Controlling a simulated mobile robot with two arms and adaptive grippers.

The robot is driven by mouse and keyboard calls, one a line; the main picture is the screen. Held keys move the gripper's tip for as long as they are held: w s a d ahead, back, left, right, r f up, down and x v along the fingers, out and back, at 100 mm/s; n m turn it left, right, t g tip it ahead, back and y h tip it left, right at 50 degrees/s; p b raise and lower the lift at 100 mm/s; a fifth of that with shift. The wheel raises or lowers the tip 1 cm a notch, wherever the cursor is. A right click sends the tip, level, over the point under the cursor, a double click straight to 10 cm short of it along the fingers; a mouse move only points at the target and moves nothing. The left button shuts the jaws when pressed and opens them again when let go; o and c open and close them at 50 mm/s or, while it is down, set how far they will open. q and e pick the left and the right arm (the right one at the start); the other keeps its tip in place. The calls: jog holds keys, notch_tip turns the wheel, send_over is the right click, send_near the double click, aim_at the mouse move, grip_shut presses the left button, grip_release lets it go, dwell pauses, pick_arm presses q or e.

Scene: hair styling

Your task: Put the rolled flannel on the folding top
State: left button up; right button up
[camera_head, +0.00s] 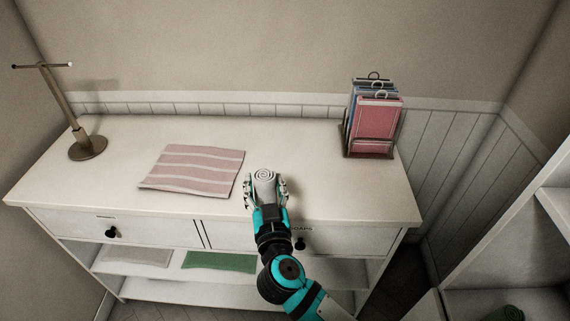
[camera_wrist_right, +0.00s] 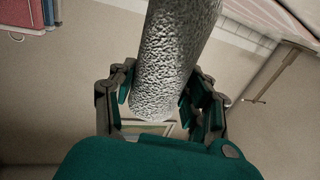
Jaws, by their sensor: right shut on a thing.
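The rolled flannel (camera_head: 265,182) is white, with its spiral end showing in the head view. My right gripper (camera_head: 265,192) is shut on it, one finger on each side, at the front part of the folding top (camera_head: 330,190). In the right wrist view the flannel (camera_wrist_right: 172,60) shows as a thick textured roll between the fingers of the gripper (camera_wrist_right: 160,100). The folding top is the white surface of a cabinet. I cannot tell whether the flannel touches it. My left gripper is not in view.
A pink striped cloth (camera_head: 193,167) lies flat left of the flannel. A metal stand (camera_head: 87,148) is at the left end. A rack of coloured folders or cloths (camera_head: 374,122) stands at the back right. The top between the flannel and the rack is clear.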

jog(key=w+d+f, duration=0.1)
jog(key=w+d, duration=0.1)
jog(key=w, duration=0.1)
jog(key=w+d+f+b, duration=0.1)
jog(key=w+d, duration=0.1)
jog(key=w, duration=0.1)
jog(key=w+d+f+b, duration=0.1)
jog(key=w+d, duration=0.2)
jog(key=w, duration=0.1)
jog(key=shift+f, duration=0.9)
jog(key=shift+r, duration=0.1)
jog(key=o, duration=1.1)
jog(key=shift+o, duration=0.2)
